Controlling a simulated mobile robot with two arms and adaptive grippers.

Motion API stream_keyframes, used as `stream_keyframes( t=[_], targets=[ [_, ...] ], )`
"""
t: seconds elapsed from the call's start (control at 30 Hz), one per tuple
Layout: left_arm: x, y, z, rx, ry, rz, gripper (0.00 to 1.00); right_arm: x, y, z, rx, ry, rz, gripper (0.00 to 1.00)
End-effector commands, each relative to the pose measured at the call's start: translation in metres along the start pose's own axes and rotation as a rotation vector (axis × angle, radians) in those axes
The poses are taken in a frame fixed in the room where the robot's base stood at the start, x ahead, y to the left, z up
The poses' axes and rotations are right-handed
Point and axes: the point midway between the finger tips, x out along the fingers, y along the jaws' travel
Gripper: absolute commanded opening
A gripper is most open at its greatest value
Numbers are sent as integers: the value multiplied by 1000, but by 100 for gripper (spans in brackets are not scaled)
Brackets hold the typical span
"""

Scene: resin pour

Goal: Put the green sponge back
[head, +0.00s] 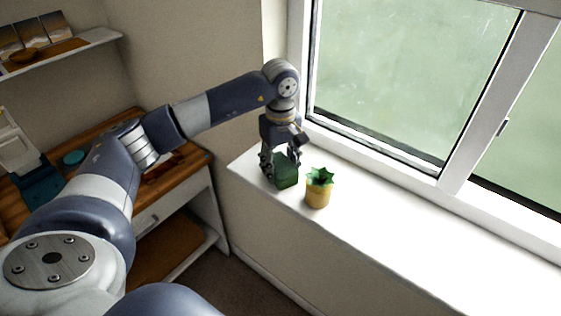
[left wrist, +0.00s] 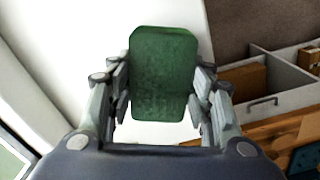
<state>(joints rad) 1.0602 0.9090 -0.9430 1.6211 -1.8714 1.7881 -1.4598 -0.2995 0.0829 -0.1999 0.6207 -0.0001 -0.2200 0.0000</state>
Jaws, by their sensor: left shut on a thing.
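The green sponge (head: 287,172) is a dark green block at the left end of the white window sill (head: 400,237). My left gripper (head: 279,166) points down and is shut on it. In the left wrist view the sponge (left wrist: 162,75) sits between the two fingers of the gripper (left wrist: 160,100), with the white sill behind it. I cannot tell whether the sponge touches the sill. My right gripper is not in view.
A yellow pot with a green plant (head: 318,188) stands on the sill just right of the sponge. The sill is clear farther right, below the window (head: 410,75). A wooden-topped desk (head: 187,160) and a wall shelf (head: 60,50) are at the left.

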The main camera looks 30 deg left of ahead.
Motion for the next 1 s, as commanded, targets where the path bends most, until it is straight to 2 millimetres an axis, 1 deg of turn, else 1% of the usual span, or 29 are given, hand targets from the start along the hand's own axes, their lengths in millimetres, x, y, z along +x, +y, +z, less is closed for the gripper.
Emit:
stream_keyframes(
  t=[0.13,0.27,0.3,0.37,0.4,0.77,0.83,0.87,0.97,1.0],
  targets=[
    [0,0,0,0,0,1,25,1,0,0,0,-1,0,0],
    [5,0,0,0,0,0,25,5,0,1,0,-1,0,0],
    [4,0,0,0,0,1,52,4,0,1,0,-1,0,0],
    [3,0,0,0,0,1,65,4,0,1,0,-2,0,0],
    [3,0,0,0,0,0,67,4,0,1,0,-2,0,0],
    [1,0,0,0,0,1,67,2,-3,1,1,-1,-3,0],
    [-3,0,0,0,0,1,67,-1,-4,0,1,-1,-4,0],
    [-5,1,0,0,1,3,67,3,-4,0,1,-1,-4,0],
    [-20,2,-1,1,4,6,67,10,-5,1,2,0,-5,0],
    [-28,2,0,1,3,6,67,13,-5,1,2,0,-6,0]
  ],
)
